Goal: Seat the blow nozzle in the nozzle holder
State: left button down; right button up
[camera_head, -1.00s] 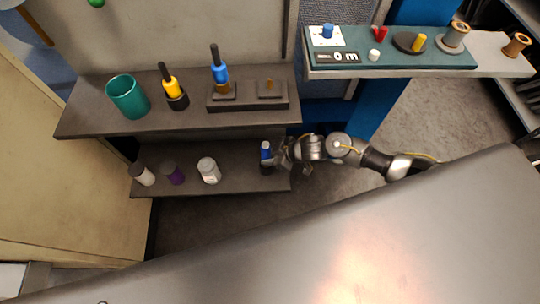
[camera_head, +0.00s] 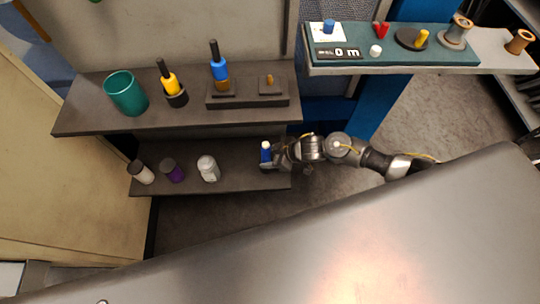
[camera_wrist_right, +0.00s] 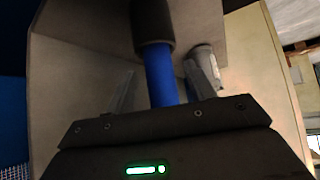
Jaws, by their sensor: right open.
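A blue piece with a pale tip (camera_head: 266,153), which looks like the blow nozzle, stands upright at the right end of the lower shelf. In the right wrist view its blue body (camera_wrist_right: 162,78) runs into a dark sleeve or cup (camera_wrist_right: 152,25); I cannot tell if this is the nozzle holder. My right gripper (camera_head: 277,156) reaches in from the right at the blue piece. Its jaws (camera_wrist_right: 163,92) are open, one finger on each side of the blue body. Gripper and wrist partly hide the foot of the piece. My left gripper is out of view.
The lower shelf (camera_head: 235,180) also bears a white bottle (camera_head: 208,168), a purple one (camera_head: 173,170) and a pale one (camera_head: 141,172).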

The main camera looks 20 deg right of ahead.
jog(key=p+v, duration=0.2)
jog(key=v, duration=0.8)
jog(key=shift+s+d+r, duration=0.15)
jog(key=shift+s+r, duration=0.05)
jog(key=shift+r, duration=0.1)
